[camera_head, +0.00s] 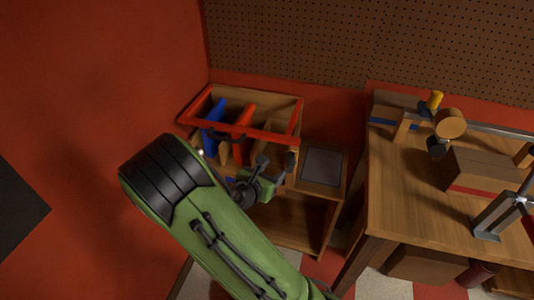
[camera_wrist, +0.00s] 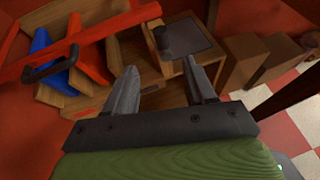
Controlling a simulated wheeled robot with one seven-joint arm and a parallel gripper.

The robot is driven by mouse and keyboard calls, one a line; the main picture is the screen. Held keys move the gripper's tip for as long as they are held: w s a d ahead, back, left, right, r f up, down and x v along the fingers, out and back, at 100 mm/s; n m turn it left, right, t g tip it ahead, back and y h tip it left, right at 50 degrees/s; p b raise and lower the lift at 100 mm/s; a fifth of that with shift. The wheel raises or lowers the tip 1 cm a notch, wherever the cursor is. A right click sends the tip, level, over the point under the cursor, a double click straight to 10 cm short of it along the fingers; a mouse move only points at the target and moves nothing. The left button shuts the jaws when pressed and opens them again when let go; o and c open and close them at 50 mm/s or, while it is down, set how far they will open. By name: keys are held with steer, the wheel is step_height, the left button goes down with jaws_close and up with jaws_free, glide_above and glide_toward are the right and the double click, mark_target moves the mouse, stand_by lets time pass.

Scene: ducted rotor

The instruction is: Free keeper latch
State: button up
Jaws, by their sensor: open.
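A red frame (camera_head: 262,133) with a black handle (camera_head: 228,137) lies across the top of an open wooden box (camera_head: 285,100). In the wrist view the red frame (camera_wrist: 90,42) and black handle (camera_wrist: 52,66) are at upper left. A small dark upright piece (camera_wrist: 161,38) at the frame's right end may be the keeper latch; I cannot tell for sure. It also shows in the head view (camera_head: 291,161). My gripper (camera_wrist: 159,68) is open and empty, its fingers pointing toward the box's right end, below the dark piece. My arm hides part of the box in the head view.
Blue and red panels (camera_head: 214,112) stand inside the box. A dark square plate (camera_head: 322,165) lies on the wooden surface to its right. A workbench (camera_head: 400,200) with a clamp-like fixture and a cardboard box (camera_head: 484,168) stands farther right. A pegboard wall is behind.

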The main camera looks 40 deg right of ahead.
mark_target(289, 157)
steer(key=b+x, duration=0.1)
steer(key=x, duration=0.4)
steer(key=b+x, duration=0.1)
steer(key=x, duration=0.4)
steer(key=b+x, duration=0.1)
steer(key=x, duration=0.4)
steer(key=shift+w+d+r, duration=0.1)
steer(key=shift+d, duration=0.3)
steer(key=shift+n, duration=0.3)
jaws_close()
